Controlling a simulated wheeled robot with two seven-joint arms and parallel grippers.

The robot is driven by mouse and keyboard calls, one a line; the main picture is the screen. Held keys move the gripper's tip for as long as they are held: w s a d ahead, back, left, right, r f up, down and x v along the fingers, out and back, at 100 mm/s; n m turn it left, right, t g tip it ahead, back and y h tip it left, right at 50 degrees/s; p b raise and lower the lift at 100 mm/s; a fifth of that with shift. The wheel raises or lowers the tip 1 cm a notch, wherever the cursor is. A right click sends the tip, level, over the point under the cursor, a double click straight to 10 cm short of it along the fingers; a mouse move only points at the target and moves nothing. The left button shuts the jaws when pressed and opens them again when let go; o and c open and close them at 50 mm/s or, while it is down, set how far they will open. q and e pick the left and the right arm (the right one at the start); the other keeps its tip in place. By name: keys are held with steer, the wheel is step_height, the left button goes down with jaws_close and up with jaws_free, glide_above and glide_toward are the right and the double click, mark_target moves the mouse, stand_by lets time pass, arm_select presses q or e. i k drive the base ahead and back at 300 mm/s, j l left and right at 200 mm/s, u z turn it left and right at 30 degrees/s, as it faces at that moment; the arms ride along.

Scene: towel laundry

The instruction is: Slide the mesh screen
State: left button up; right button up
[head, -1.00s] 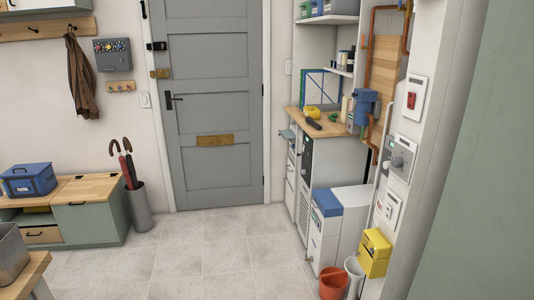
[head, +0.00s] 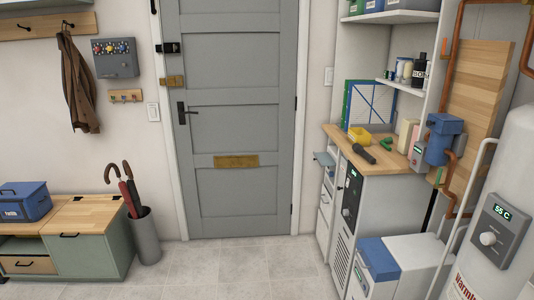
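No mesh screen can be made out in the head view. Neither of my grippers is in the head view, so their state does not show. A grey panelled door (head: 237,125) stands shut in the middle, with a black handle and a brass letter plate.
At the right are a wooden-topped counter (head: 378,158), a white unit with a blue lid (head: 380,259) and a white tank (head: 505,180). At the left are a green bench cabinet (head: 90,255), a blue box (head: 24,202) and an umbrella stand (head: 145,235). The tiled floor (head: 235,268) before the door is clear.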

mark_target(316, 159)
steer(key=i+l+z, duration=0.1)
steer(key=i+z, duration=0.35)
steer(key=i, duration=0.95)
steer(key=i+j+z, duration=0.35)
steer(key=i+j, duration=0.5)
steer(key=i, duration=0.3)
steer(key=i+j+z, duration=0.35)
steer(key=i+j, duration=0.65)
steer(key=j, duration=0.15)
